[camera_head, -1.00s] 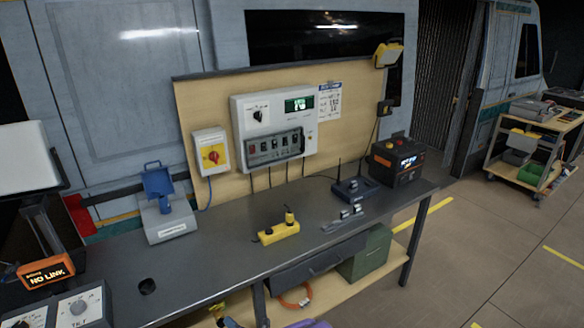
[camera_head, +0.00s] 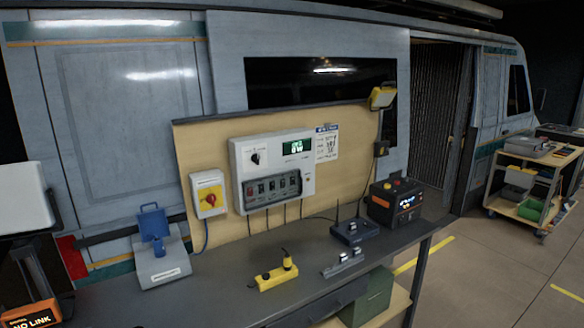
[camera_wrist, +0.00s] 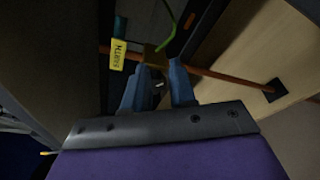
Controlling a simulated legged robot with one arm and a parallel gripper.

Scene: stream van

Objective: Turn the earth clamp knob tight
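In the wrist view, my gripper (camera_wrist: 160,70) has two blue-grey fingers that stand apart with a dark gap between them. A brass clamp block (camera_wrist: 155,58) on a copper-coloured bar (camera_wrist: 222,76) is just beyond the fingertips. A green cable (camera_wrist: 178,36) runs up from the block. A yellow tag (camera_wrist: 118,55), its lettering apparently reading EARTH, hangs at the bar left of the block. A small grey part (camera_wrist: 158,84) shows between the fingers; I cannot tell whether it is the knob or whether the fingers touch it. My gripper is out of the head view.
In the head view, the dark bench (camera_head: 215,300) carries a yellow socket block (camera_head: 276,276), a blue radio (camera_head: 353,231) and a black power unit (camera_head: 394,204). A control box (camera_head: 272,170) hangs behind.

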